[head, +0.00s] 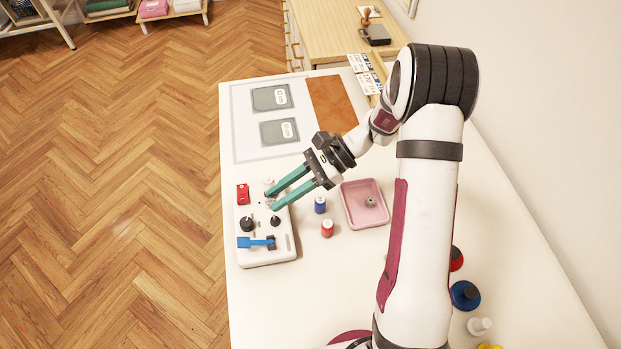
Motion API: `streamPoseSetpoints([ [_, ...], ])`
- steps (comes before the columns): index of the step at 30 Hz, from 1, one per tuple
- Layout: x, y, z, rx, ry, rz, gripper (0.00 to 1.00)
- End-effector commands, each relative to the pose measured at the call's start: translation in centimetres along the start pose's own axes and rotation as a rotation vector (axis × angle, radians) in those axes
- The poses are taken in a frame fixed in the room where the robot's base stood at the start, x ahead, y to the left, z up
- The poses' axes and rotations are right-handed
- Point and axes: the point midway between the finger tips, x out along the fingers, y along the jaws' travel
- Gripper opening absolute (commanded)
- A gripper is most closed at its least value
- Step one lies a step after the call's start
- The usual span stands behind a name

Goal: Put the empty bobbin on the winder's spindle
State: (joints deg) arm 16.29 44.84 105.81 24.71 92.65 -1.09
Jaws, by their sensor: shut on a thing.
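The winder (262,258) is a white box at the table's left edge, with a red part, dark knobs and a blue lever on top. My gripper (270,201) reaches over its upper part with two green fingers. The fingers are shut on a small pale thing, apparently a bobbin, barely visible between the tips. Whether it touches the winder or the spindle cannot be told. The spindle is not clearly distinguishable near the fingertips. A grey bobbin-like piece (370,202) lies in the pink tray (352,219) right of the gripper.
A blue spool (320,205) and a red spool (327,228) stand between winder and tray. A mat (241,127) with grey squares and a brown sheet (332,104) lie behind. Several coloured items stand right of my arm. The table front is clear.

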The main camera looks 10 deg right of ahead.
Motion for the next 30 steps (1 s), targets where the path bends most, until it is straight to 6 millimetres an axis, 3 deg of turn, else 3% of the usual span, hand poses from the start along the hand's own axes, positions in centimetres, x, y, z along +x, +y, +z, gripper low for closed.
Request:
streamPoseSetpoints([
  [12, 2.3, 0.0, -4.3, 0.001, 0.000, -0.001, 0.00],
  [30, 2.5, 0.0, -4.7, 0.000, 0.000, -0.002, 0.00],
])
